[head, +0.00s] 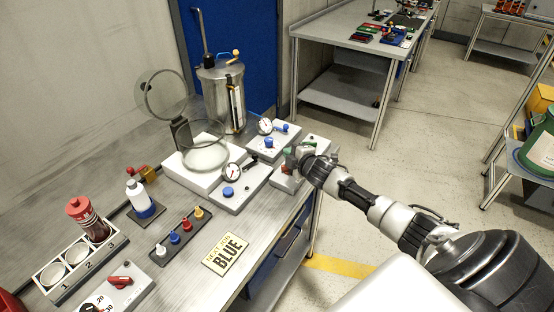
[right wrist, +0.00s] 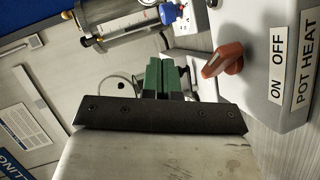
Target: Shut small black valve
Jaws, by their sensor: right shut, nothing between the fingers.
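A small black valve handle (head: 252,161) appears to sit on the grey block (head: 247,190) with a round gauge (head: 232,172) and a blue knob (head: 228,192). It is too small to tell whether it is open or shut. My right gripper (head: 289,153) is to the right of that handle, above the right end of the table, apart from it. Its green fingertips (right wrist: 166,76) are together with nothing between them. The right wrist view shows no black valve handle that I can make out. My left gripper is in neither view.
A box labelled POT HEAT (right wrist: 285,60) with a red switch (right wrist: 223,60) is close beside the right gripper. A second gauge block (head: 272,142), a metal drum (head: 222,95) and a clear round chamber (head: 205,150) stand behind. A BLUE card (head: 226,254) lies in front.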

